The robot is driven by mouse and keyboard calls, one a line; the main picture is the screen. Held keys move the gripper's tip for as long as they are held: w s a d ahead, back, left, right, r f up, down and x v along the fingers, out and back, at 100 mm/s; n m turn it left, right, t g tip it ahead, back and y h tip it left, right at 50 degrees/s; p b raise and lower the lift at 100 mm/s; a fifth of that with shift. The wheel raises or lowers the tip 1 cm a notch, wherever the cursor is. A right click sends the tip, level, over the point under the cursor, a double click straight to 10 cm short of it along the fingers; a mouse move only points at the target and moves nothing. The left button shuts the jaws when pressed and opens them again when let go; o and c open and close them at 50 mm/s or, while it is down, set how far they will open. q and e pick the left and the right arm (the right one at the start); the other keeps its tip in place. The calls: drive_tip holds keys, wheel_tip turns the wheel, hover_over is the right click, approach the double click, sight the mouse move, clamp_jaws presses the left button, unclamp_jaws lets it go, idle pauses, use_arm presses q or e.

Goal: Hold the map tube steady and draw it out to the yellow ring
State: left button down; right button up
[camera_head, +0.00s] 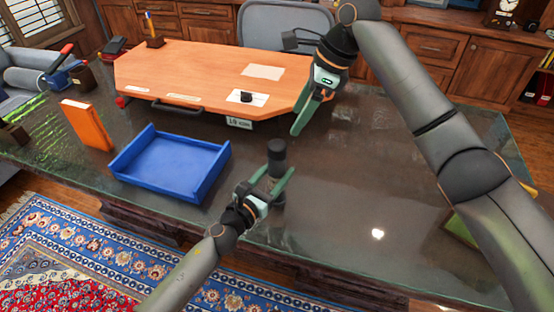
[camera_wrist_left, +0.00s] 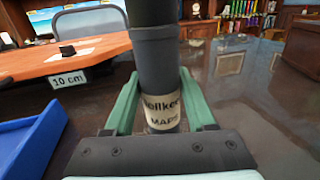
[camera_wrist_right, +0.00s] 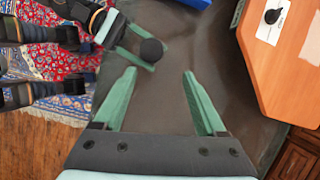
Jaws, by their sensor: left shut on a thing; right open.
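The map tube (camera_head: 275,160) is a dark grey cylinder with a black cap, standing upright on the glossy desk. In the left wrist view the tube (camera_wrist_left: 155,62) carries a cream label reading "MAPS". My left gripper (camera_head: 268,183) is shut around its lower body; it shows in the left wrist view (camera_wrist_left: 158,105). My right gripper (camera_head: 312,112) is open and empty, above and to the right of the tube. In the right wrist view the tube's black cap (camera_wrist_right: 151,50) lies beyond the open fingers (camera_wrist_right: 160,95). I see no yellow ring on the tube.
A blue tray (camera_head: 172,163) sits left of the tube. An orange board (camera_head: 200,72) with a "10 cm" tag (camera_head: 239,123) lies behind. An orange book (camera_head: 88,125) stands at the left. The desk right of the tube is mostly clear.

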drive_tip(key=shift+o, duration=0.4)
wheel_tip(320, 180, down, 8)
drive_tip(key=w+d+n+t+y, duration=0.1)
drive_tip(key=w+y, duration=0.1)
drive_tip(key=shift+f+t, duration=0.15)
drive_tip(key=shift+t, duration=0.15)
drive_tip(key=m+t+y, duration=0.6)
drive_tip(key=t+y, duration=0.1)
drive_tip(key=y, duration=0.2)
approach(277, 144)
drive_tip(key=x, duration=0.6)
drive_tip(key=f+x, duration=0.1)
drive_tip(key=x, duration=0.3)
clamp_jaws()
